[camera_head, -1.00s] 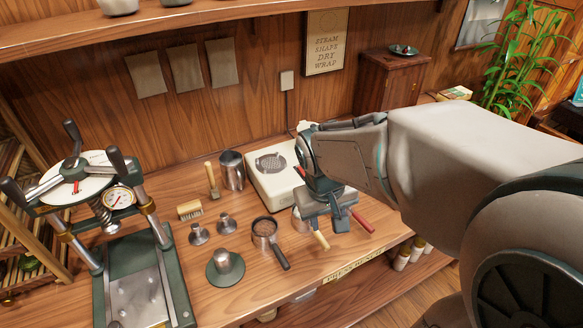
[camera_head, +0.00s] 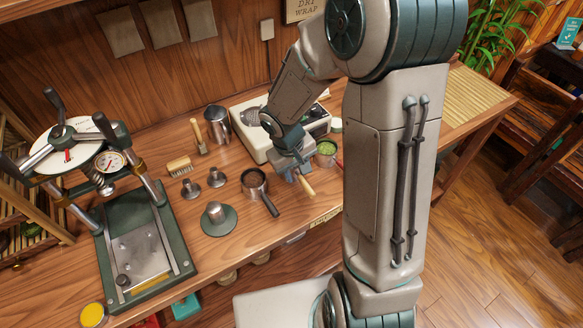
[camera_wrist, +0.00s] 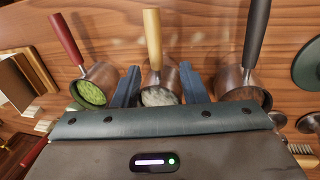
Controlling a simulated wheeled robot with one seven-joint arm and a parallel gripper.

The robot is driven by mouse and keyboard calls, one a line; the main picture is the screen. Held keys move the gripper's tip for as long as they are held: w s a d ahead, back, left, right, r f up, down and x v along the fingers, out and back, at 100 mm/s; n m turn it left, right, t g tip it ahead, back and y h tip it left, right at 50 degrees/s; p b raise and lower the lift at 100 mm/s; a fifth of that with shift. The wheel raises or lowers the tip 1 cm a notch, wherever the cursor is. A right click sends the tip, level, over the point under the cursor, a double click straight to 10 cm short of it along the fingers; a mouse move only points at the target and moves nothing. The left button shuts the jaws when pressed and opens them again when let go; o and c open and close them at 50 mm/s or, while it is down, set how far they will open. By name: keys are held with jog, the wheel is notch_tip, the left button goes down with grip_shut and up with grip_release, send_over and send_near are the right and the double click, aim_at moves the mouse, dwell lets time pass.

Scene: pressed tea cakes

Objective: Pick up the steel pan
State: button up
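Three small steel-looking pans stand in a row on the counter. The one with the tan handle (camera_wrist: 153,40) holds pale contents (camera_wrist: 160,97) and is in the middle of the wrist view. In the head view my gripper hides most of it, with its tan handle (camera_head: 307,186) sticking out. The black-handled pan (camera_head: 254,182) holds brown contents, and the red-handled pan (camera_head: 326,150) holds green. My gripper (camera_wrist: 158,86) is low, its fingers apart on either side of the tan-handled pan. Whether they touch it cannot be told.
A white appliance (camera_head: 262,140) stands behind the pans. Left are a steel cup (camera_head: 217,125), a brush (camera_head: 179,166), small metal pieces (camera_head: 191,188), a green-based stamp (camera_head: 217,219) and a large press (camera_head: 140,240). Neighbouring pans are close on both sides of my gripper.

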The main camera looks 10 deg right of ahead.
aim_at(301, 179)
jog(key=shift+w+d+f, duration=0.1)
jog(key=shift+d+f, duration=0.15)
jog(key=shift+f, duration=0.75)
jog(key=shift+w+d+f, duration=0.1)
jog(key=shift+d+f, duration=0.2)
jog(key=shift+f, duration=0.7)
jog(key=shift+d+f, duration=0.25)
jog(key=shift+f, duration=0.75)
grip_shut()
